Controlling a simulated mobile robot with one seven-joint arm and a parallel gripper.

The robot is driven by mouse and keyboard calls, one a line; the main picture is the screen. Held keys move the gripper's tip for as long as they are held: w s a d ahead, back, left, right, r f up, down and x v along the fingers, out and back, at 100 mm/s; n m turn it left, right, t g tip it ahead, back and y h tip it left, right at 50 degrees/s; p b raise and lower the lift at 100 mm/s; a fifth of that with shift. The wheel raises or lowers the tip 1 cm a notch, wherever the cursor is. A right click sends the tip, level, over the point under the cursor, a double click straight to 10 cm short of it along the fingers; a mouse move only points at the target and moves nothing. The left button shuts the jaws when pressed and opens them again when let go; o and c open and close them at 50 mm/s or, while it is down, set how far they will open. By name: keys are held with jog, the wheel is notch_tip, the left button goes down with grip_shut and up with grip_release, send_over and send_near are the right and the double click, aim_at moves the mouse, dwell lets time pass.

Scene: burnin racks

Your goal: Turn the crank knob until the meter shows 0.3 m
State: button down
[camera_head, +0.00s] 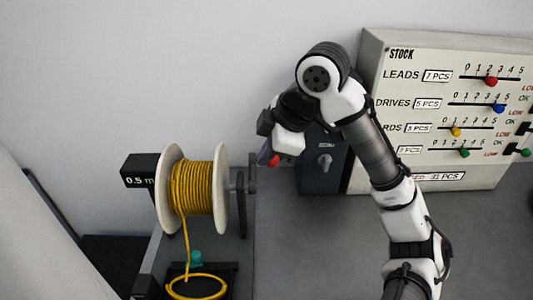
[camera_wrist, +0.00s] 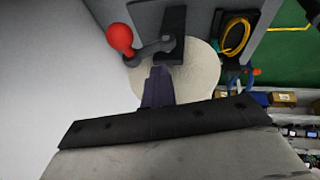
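The meter (camera_head: 139,181) left of the spool reads 0.5 m in the head view. The spool (camera_head: 222,190) has white flanges and is wound with yellow cable (camera_head: 191,188). The red crank knob (camera_head: 274,160) shows just below my gripper (camera_head: 267,154). In the wrist view the red knob (camera_wrist: 120,37) sits at the upper left on a grey crank arm (camera_wrist: 150,50). My gripper (camera_wrist: 158,82) points at the spool's pale flange (camera_wrist: 205,75). Its dark fingers look together, with the knob apart from them to the upper left.
A stock board (camera_head: 450,115) with coloured sliders stands at the right. A dark box with a rotary switch (camera_head: 324,161) is beside it, behind my arm. A loop of yellow cable (camera_head: 197,287) lies below the spool. The grey surface (camera_head: 310,250) in front is clear.

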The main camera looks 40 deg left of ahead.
dwell(0.3)
jog(key=shift+s+d+r, duration=0.3)
jog(key=shift+s+r, duration=0.1)
jog(key=shift+r, duration=0.1)
jog(key=shift+s+d+r, duration=0.25)
jog(key=shift+s+r, duration=0.1)
jog(key=shift+r, duration=0.1)
jog(key=c, duration=2.2)
grip_release()
jog(key=c, duration=1.7)
grip_release()
jog(key=shift+r, duration=0.1)
jog(key=b+v, duration=0.2)
jog(key=v, duration=1.1)
jog(key=shift+d+r, duration=0.2)
jog(key=shift+r, duration=0.05)
